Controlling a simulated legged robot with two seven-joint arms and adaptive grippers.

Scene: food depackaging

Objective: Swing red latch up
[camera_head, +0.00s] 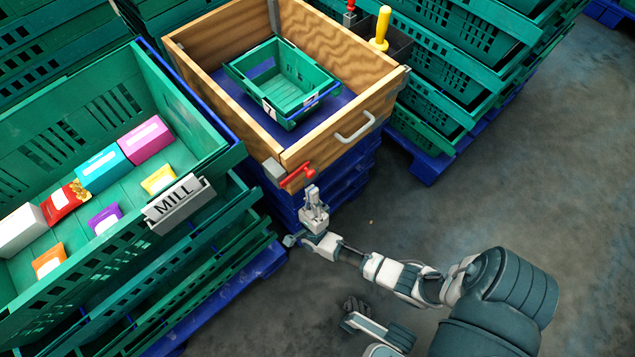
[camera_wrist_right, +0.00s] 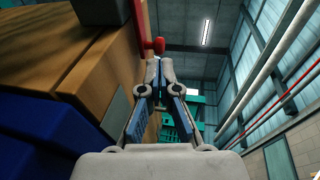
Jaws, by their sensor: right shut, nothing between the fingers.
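The red latch (camera_head: 298,176) is on the lower front corner of a wooden box (camera_head: 325,137), beside a grey block. Its bar slants up to the right, with a round knob at the right end. In the right wrist view the red latch (camera_wrist_right: 154,45) shows its knob just beyond my fingertips. My right gripper (camera_head: 311,188) is just below the latch, pointing up at it. In the wrist view my right gripper (camera_wrist_right: 158,66) has its fingertips together, with nothing between them. I cannot tell whether they touch the knob. My left gripper is not in view.
The wooden box holds a small green crate (camera_head: 268,105) and stands on blue pallets (camera_head: 345,180). A large green crate marked MILL (camera_head: 215,135) with several colored packages stands at left. More green crates (camera_head: 430,105) are stacked at right. Grey floor is free at right.

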